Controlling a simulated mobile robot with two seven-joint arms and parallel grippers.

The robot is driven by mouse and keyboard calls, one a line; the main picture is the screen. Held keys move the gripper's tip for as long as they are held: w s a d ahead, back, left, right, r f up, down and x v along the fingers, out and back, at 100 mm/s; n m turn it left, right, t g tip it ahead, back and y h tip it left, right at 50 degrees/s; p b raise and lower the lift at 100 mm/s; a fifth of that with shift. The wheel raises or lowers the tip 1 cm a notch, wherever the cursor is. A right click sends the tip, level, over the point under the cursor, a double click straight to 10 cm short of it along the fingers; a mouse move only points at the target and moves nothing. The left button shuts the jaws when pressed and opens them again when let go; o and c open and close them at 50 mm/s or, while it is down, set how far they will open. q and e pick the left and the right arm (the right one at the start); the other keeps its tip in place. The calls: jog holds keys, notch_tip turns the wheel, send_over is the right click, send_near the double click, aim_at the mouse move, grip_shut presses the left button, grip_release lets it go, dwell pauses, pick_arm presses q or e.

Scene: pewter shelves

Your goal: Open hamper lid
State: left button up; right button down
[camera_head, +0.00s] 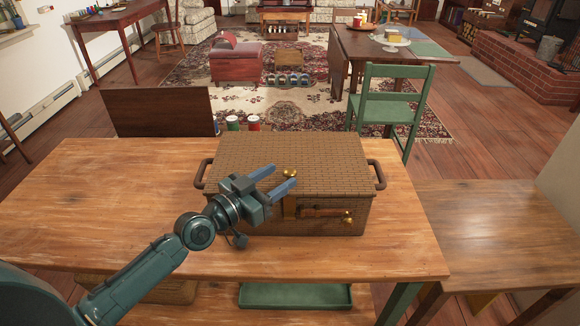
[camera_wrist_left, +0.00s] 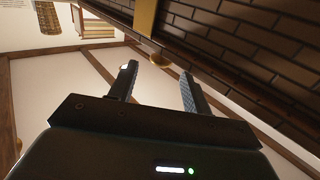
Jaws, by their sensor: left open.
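The wicker hamper (camera_head: 330,165) stands on the wooden table with its brown lid (camera_head: 290,148) shut. It has dark side handles, a front handle (camera_head: 318,212) and brass latches at the front edge. My left gripper (camera_head: 279,180) is open and empty, in front of the lid's front edge near the left brass latch (camera_head: 290,174). In the left wrist view the open fingers (camera_wrist_left: 158,85) point toward a round brass knob (camera_wrist_left: 160,60) on the hamper's woven side (camera_wrist_left: 240,50). I cannot tell whether they touch it. My right gripper is not in view.
The wooden table (camera_head: 110,200) has bare room left of the hamper. A lower side table (camera_head: 490,220) is at the right. A green chair (camera_head: 392,100) and a dark panel (camera_head: 160,111) stand behind. A green tray (camera_head: 295,296) lies below the tabletop.

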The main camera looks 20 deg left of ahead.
aim_at(285, 174)
pick_arm(q)
jog(key=shift+x, duration=2.3)
grip_shut()
